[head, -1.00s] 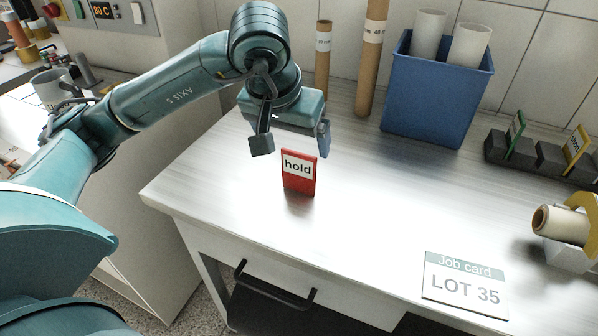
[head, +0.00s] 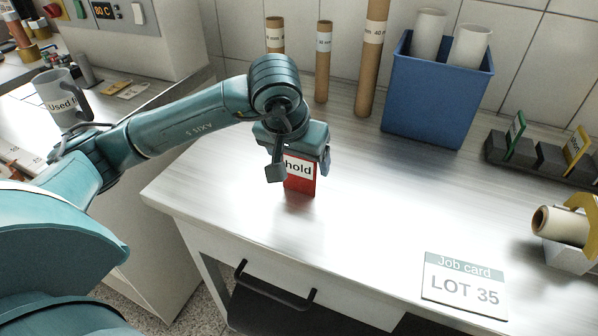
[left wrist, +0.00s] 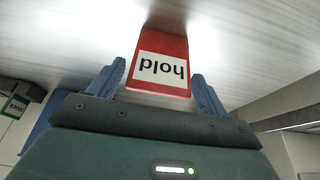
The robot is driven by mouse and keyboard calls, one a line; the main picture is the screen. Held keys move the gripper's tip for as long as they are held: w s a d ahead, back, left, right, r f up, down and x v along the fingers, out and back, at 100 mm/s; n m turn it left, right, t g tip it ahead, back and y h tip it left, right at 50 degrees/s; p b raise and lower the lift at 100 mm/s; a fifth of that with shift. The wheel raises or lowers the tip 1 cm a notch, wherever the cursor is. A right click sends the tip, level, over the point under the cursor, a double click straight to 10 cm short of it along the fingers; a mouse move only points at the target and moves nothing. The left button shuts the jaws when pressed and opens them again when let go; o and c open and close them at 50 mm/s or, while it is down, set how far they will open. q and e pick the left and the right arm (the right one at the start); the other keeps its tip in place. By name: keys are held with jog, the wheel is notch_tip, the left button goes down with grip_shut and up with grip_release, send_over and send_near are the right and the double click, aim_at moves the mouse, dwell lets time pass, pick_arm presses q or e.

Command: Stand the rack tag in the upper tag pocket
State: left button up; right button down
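A red tag (head: 302,185) with a white label reading "hold" stands upright on the bench near its left end. My left gripper (head: 300,167) is over it, with one finger on each side of the tag. In the left wrist view the tag (left wrist: 163,45) stands between the two open blue fingers (left wrist: 160,80), with a narrow gap showing at each side. A dark tag rack (head: 550,155) at the right holds a green tag (head: 515,134) and a yellow tag (head: 576,146). I cannot tell which pocket is the upper one. My right gripper is not in view.
A blue bin (head: 436,100) with white rolls stands at the back, beside several brown tubes (head: 369,65). A tape dispenser (head: 565,225) is at the right edge. A job card (head: 464,287) lies at the front. The bench middle is clear.

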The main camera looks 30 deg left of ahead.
pick_arm(q)
jog(key=c, duration=0.8)
jog(key=shift+r, duration=0.1)
